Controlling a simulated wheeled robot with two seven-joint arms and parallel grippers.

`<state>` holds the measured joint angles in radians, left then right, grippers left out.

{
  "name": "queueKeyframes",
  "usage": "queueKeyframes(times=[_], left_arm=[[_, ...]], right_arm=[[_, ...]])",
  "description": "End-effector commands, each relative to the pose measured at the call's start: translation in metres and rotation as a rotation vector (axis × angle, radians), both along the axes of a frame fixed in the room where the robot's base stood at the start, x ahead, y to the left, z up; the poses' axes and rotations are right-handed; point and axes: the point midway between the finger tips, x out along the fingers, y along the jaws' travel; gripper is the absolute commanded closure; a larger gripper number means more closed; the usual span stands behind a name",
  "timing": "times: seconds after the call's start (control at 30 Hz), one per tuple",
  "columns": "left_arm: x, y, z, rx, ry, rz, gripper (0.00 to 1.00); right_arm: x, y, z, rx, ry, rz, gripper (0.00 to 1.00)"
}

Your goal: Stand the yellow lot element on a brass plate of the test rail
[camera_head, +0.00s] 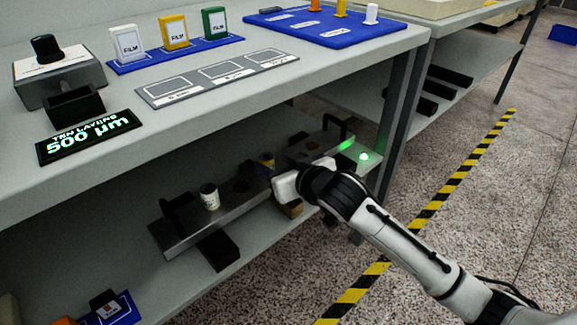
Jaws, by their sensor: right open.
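The test rail (180,240) is a long dark metal bar on the lower shelf, with a black handle at each end. A pale element (210,196) stands upright near its left end. Bare brownish brass plates show at mid rail (240,186) and further right (312,146). My left gripper is out of view.
The upper tabletop (330,85) overhangs the rail. A table leg (394,125) stands right of the rail. A green lamp (364,156) glows at the rail's right end. The display (90,137) reads 500 µm.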

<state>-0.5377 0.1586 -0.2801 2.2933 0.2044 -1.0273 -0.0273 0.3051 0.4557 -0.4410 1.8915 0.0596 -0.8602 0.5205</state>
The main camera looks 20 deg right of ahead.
Motion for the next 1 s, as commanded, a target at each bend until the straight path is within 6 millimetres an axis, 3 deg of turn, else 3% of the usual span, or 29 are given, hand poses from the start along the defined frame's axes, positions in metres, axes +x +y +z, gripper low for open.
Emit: queueKeyframes(times=[0.1,0.33,0.67,0.77,0.83,1.0], left_arm=[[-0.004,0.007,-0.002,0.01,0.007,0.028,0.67],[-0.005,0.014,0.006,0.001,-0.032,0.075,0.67],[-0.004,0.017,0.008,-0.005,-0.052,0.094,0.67],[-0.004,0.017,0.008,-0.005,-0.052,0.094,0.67],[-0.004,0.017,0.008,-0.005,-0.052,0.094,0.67],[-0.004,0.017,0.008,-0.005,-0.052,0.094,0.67]], right_arm=[[-0.026,-0.004,0.014,0.0,0.002,0.002,0.53],[-0.067,-0.01,0.029,0.001,0.002,0.001,0.53],[-0.086,-0.012,0.032,0.002,0.007,0.003,0.53],[-0.103,-0.001,0.007,0.01,0.058,0.024,0.53],[-0.127,0.012,-0.024,0.023,0.121,0.051,0.53],[-0.207,0.047,-0.097,0.056,0.291,0.124,0.53]])
